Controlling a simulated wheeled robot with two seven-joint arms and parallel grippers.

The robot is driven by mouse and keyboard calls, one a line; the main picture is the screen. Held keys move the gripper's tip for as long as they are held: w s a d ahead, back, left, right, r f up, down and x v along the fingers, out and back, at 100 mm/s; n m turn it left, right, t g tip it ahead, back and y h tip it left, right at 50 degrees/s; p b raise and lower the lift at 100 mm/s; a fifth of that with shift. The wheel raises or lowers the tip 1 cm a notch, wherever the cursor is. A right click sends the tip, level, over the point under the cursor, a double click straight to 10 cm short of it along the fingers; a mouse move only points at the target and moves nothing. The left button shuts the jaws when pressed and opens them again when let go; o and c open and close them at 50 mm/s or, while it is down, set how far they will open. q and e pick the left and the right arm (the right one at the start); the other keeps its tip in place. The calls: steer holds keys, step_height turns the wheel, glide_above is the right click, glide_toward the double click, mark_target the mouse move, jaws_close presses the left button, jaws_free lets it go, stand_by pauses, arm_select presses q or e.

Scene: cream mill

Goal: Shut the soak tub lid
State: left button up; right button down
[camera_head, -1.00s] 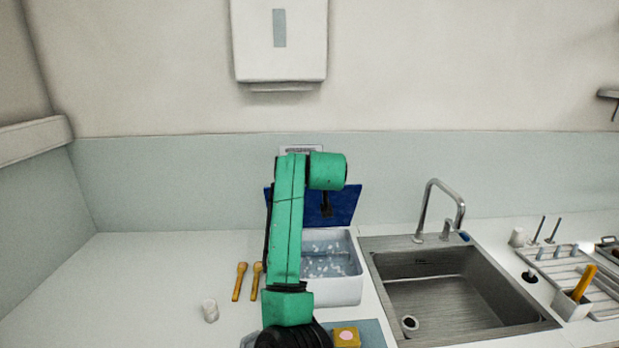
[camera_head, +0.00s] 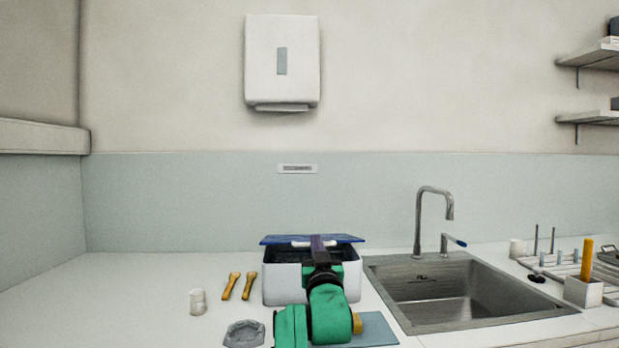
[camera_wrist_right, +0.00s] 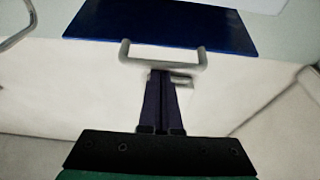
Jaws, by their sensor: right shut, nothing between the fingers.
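The soak tub (camera_head: 283,288) is a white box on the counter, left of the sink. Its blue lid (camera_head: 280,239) is partly open, tilted over the tub, with a dark gap beneath it. A pale handle (camera_head: 300,244) is on the lid's near edge. My right gripper (camera_head: 318,240) is shut and empty, its tips at the handle. In the right wrist view the fingertips (camera_wrist_right: 163,75) are by the grey handle (camera_wrist_right: 135,65), below the blue lid (camera_wrist_right: 165,22); whether they touch it I cannot tell. My left gripper is not in view.
The steel sink (camera_head: 430,322) and faucet are at right. Two wooden tools (camera_head: 240,286), a white cup (camera_head: 198,301) and a grey dish (camera_head: 244,334) lie left of the tub. A blue-grey mat (camera_head: 378,330) is in front. The far left counter is clear.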

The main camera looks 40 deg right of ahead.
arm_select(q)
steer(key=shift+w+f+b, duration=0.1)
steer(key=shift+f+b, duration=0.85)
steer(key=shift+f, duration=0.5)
arm_select(e)
steer(key=shift+s+a+f, duration=0.1)
steer(key=shift+s+f, duration=0.05)
steer(key=shift+f, duration=0.55)
steer(key=shift+s+a+f, duration=0.1)
steer(key=shift+f, duration=0.6)
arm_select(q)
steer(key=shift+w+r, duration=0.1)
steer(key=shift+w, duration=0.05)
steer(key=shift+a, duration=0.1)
arm_select(e)
steer(key=shift+r, duration=0.1)
